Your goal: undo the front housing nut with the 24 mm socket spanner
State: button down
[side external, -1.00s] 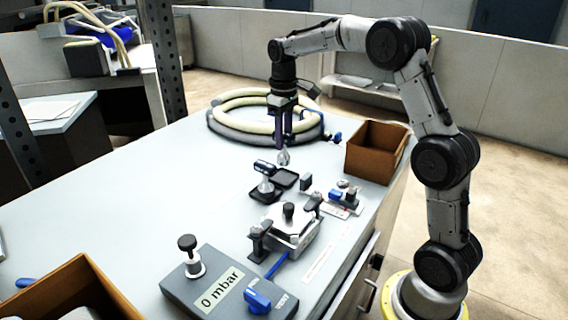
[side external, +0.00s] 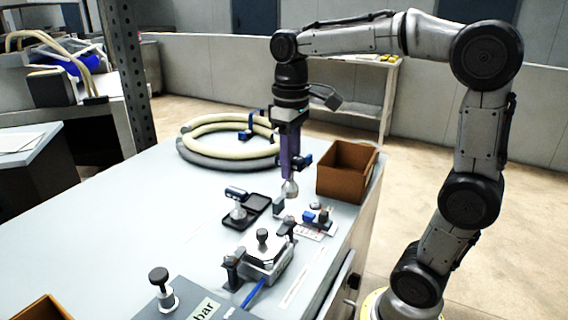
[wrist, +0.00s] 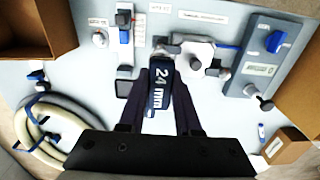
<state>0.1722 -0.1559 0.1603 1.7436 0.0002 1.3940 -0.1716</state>
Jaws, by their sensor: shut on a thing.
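My gripper (side external: 290,166) is shut on the 24 mm socket spanner and holds it upright above the bench. The spanner's silver socket (side external: 290,189) points down below the purple fingers. In the wrist view, the spanner's dark blue body (wrist: 157,88) reads "24 mm" between the fingers. The light metal housing (side external: 266,262), with a dark knob on top and dark clamps at its sides, stands nearer the camera and left of the gripper. I cannot make out the front nut.
A second spanner (side external: 238,210) stands at the black tray (side external: 257,207). A brown box (side external: 346,172) stands at the bench's right edge.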

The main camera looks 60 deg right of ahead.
aim_at(290, 183)
jog(key=shift+f, duration=2.05)
jog(key=shift+f, duration=1.45)
jog(key=shift+n, duration=3.6)
